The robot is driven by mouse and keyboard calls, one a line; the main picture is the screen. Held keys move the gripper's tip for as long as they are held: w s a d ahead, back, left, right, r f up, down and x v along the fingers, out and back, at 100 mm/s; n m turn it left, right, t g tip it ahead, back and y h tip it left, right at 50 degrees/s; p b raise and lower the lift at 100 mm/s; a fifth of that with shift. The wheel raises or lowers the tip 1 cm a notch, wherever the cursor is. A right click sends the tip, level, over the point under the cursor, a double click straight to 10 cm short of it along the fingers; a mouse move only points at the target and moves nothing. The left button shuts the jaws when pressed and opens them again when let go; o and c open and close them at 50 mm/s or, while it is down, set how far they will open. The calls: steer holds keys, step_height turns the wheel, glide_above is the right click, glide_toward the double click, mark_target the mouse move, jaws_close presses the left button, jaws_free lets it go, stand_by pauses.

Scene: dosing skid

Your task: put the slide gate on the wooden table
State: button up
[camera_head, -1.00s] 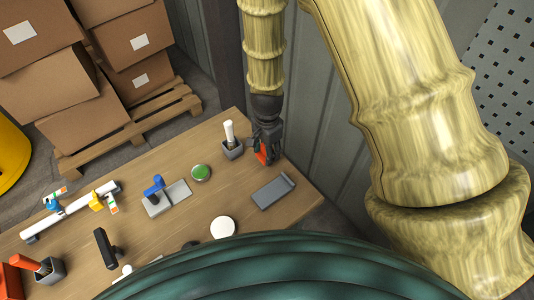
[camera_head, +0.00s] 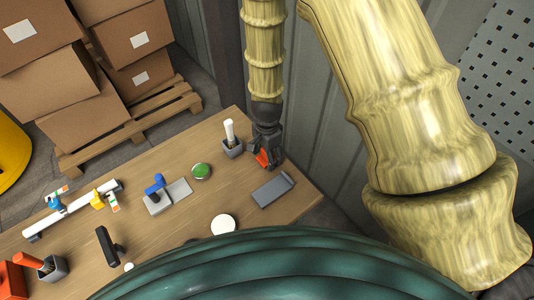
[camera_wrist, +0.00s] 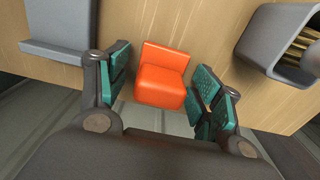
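An orange L-shaped piece (camera_wrist: 162,75), which looks like the slide gate, is at the far right end of the wooden table (camera_head: 150,235), near its back edge. It also shows in the head view (camera_head: 262,159), partly hidden by my gripper. My gripper (camera_wrist: 162,92) points down over it. Its teal finger pads stand apart on either side of the piece, with a gap visible on both sides. The piece appears to rest on the table top, with nothing gripping it.
A grey holder with a white-handled brush (camera_head: 232,147) stands close left of my gripper. A grey tray (camera_head: 272,190) lies to the front right. A green disc (camera_head: 201,171) and a blue-handled grey plate (camera_head: 168,196) lie further left. A wall rises behind.

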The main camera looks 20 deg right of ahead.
steer(key=shift+r, duration=0.15)
step_height(320, 180, up, 12)
steer(key=b, duration=0.2)
stand_by(0.8)
